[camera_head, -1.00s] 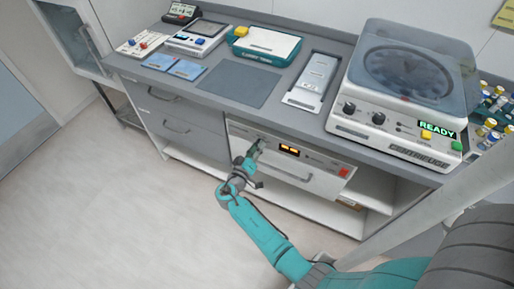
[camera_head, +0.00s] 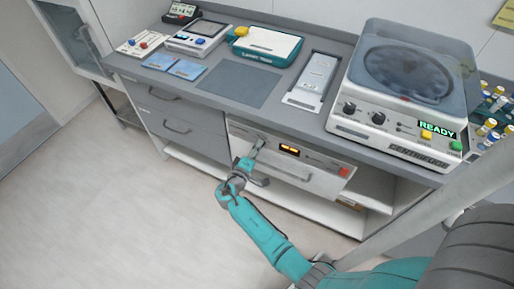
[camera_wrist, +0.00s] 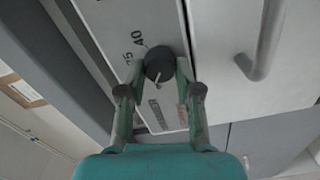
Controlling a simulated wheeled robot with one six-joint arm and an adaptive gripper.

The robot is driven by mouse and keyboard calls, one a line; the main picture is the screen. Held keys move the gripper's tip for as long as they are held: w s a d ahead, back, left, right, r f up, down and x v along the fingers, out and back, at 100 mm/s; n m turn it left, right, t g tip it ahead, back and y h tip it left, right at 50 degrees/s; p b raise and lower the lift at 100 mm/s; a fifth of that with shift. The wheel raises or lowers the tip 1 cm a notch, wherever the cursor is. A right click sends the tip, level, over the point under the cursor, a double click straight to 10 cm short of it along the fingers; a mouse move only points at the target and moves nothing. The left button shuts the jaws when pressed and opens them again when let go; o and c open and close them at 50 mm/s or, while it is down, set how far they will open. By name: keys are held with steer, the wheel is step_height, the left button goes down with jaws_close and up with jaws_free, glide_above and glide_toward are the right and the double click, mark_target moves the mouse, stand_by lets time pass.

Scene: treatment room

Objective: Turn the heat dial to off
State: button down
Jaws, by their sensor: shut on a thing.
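The heat dial (camera_wrist: 158,63) is a round black knob with a pale pointer mark on the front panel of the white unit (camera_wrist: 210,60), as the wrist view shows. The printed numbers 25 and 40 show beside it, above and to the left in that view. The pointer mark lies on the lower part of the knob, away from these numbers. My gripper (camera_wrist: 160,70) is shut on the dial, one finger on each side. In the head view my gripper (camera_head: 258,146) is at the upper left of the drawer-like unit (camera_head: 325,177) and mostly hides the dial.
A lit orange display (camera_head: 289,150) and a red patch (camera_head: 344,172) sit right of my gripper. A bar handle (camera_head: 290,176) sticks out below the display. The worktop (camera_head: 205,98) overhangs above, with a centrifuge (camera_head: 395,115) at right. The floor (camera_head: 130,215) at left is clear.

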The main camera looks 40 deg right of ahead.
steer(key=shift+n, duration=1.2)
steer(key=c, duration=0.8)
jaws_free()
steer(key=v, duration=1.2)
steer(key=shift+f, duration=0.1)
